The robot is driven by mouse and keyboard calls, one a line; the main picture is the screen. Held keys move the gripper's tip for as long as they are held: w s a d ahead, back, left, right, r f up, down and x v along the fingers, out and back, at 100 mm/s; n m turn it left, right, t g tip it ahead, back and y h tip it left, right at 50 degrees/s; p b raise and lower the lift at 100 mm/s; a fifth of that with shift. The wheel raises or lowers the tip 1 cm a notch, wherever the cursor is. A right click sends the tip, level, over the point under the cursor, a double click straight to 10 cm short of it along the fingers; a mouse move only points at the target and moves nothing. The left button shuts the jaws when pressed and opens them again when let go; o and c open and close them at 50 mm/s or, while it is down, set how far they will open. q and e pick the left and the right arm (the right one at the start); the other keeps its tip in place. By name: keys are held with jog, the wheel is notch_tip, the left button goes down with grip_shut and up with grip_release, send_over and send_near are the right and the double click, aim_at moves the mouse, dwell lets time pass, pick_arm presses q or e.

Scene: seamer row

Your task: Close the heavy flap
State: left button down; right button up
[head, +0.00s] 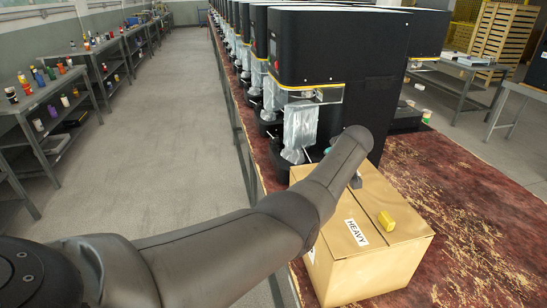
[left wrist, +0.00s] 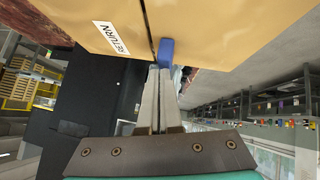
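A cardboard box (head: 352,275) stands on the worn red table. Its top flap marked HEAVY (head: 357,232) lies about flat on the left half of the top, along a seam. A yellow tab (head: 387,221) sits at the seam's near end. My left arm reaches across the box; its gripper is mostly hidden behind the arm in the head view. In the left wrist view, the left gripper (left wrist: 166,72) has its fingers close together at a blue tab (left wrist: 166,49) on the box. I cannot tell whether the fingers grip the tab. My right gripper is not in view.
Black seamer machines (head: 330,50) stand in a row behind the box. The table (head: 470,220) is clear to the box's right. Shelves (head: 60,90) with cans line the left wall, across an open floor aisle (head: 160,130). Wooden pallets (head: 503,40) stand at the back right.

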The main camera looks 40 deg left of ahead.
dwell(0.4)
pick_arm(q)
jog(key=shift+r+p, duration=0.75)
jog(key=shift+r, duration=0.05)
jog(key=shift+d, duration=0.1)
